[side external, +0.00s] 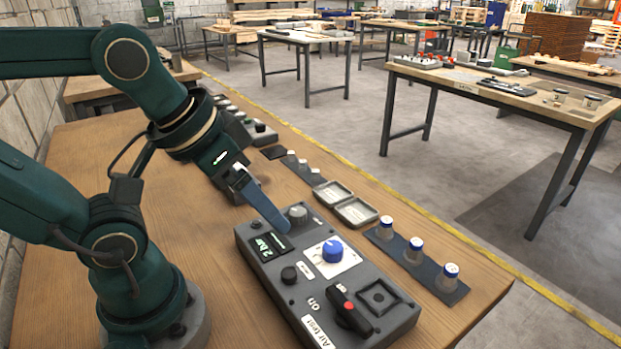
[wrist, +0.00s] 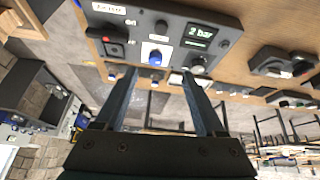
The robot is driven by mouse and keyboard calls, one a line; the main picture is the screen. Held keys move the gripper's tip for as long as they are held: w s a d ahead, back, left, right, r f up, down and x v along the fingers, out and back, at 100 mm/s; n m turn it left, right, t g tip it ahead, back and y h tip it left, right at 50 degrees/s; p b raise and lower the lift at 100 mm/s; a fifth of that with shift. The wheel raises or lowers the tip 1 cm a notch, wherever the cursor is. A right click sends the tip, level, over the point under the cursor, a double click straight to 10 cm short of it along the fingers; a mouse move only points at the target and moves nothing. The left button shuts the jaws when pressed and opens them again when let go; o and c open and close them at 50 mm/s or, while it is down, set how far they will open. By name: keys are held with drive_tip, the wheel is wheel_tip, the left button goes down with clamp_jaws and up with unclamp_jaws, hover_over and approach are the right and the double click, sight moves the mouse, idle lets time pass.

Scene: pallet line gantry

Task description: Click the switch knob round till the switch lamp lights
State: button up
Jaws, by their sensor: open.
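A dark grey control box (side external: 283,288) stands on the wooden bench. It carries a blue knob (side external: 333,250) on a white plate, a grey knob (side external: 297,212), a small black knob (side external: 289,275) and a black handle with a red part (side external: 350,310) beside the word "on". I cannot tell which of these is the switch knob, and no lit lamp is clear. My gripper (wrist: 159,72) is open and empty. In the side view its blue finger (side external: 265,206) hangs at the display end, near the grey knob; contact is unclear. The wrist view shows the blue knob (wrist: 155,57) between the fingertips.
A lit "2 bar" display (side external: 270,246) and a square black frame (side external: 379,297) are on the box. Capped bottles (side external: 414,248) stand on a dark strip to the right. Open grey tins (side external: 354,211) and more control boxes (side external: 256,133) lie behind.

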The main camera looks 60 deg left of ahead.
drive_tip(key=w+a+r+n+g, duration=0.1)
drive_tip(key=w+a+r+n, duration=0.15)
drive_tip(key=w, duration=0.25)
drive_tip(key=n+g, duration=0.4)
drive_tip(key=n, duration=0.1)
hover_over(298, 210)
wheel_tip(298, 210, down, 9)
drive_tip(key=shift+d+r, duration=0.15)
drive_tip(key=shift+s+f+g, duration=0.1)
drive_tip(key=shift+f+g, duration=0.2)
drive_tip(key=shift+f, duration=2.45)
clamp_jaws()
